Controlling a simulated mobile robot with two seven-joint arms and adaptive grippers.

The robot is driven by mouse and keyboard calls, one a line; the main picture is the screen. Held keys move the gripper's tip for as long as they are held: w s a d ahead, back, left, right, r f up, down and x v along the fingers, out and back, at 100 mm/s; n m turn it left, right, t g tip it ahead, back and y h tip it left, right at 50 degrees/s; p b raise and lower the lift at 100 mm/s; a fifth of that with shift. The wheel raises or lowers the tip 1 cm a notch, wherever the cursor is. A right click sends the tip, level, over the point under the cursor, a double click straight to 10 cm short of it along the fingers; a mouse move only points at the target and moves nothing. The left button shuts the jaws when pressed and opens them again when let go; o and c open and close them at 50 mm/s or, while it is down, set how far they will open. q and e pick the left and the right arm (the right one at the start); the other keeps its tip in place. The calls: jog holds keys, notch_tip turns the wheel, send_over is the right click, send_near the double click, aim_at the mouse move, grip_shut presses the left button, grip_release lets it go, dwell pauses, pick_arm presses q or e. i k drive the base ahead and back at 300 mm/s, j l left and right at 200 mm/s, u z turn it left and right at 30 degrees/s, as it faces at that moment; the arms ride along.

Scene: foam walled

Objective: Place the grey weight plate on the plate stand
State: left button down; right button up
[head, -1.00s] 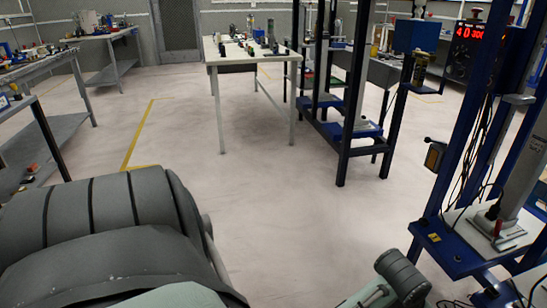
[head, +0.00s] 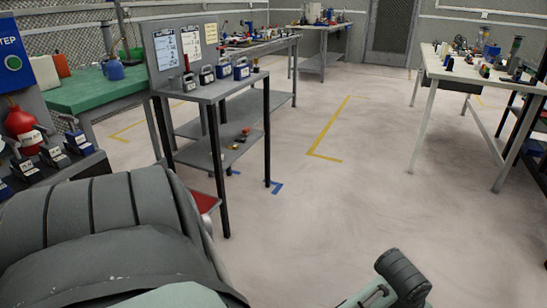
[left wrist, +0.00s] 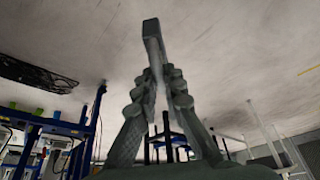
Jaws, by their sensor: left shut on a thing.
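My left gripper (left wrist: 155,72) shows in the left wrist view, its two fingers converging and shut on a narrow grey piece (left wrist: 152,30) at their tips. It matches the grey weight plate in colour and appears edge-on. Its full outline cannot be made out. The left gripper is not visible in the head view. I cannot pick out the plate stand in either view. My right gripper is not in view.
A grey shelf bench (head: 214,91) with several small boxes stands left of centre. A green-topped table (head: 105,92) is farther left, and a white table (head: 470,75) stands at the right. The floor (head: 345,205) between is clear, with yellow marking lines.

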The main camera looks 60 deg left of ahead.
aim_at(210, 93)
jog(key=j+u, duration=0.8)
jog(key=k, duration=0.05)
